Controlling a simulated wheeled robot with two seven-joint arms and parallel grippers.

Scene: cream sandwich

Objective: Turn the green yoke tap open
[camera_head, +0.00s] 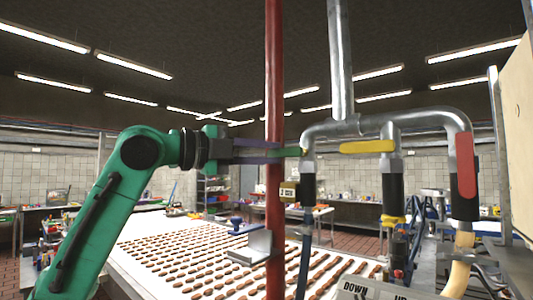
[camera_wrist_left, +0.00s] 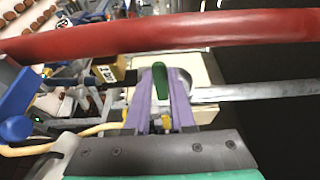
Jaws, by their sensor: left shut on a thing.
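The green tap handle (camera_head: 292,151) shows as a small green piece at the left end of the metal pipe manifold in the head view. In the left wrist view the green handle (camera_wrist_left: 160,78) sits between the tips of my purple fingers. My left gripper (camera_head: 282,152) reaches in from the left, level with the handle, and is shut on it; it also shows in the wrist view (camera_wrist_left: 159,98). The fingers and the red pipe hide part of the handle and valve. My right gripper is not in view.
A vertical red pipe (camera_head: 274,80) stands close by the fingers. A yellow handle (camera_head: 367,147) and a red handle (camera_head: 467,165) sit on the other branches. Below is a white table (camera_head: 135,250) with rows of brown biscuits.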

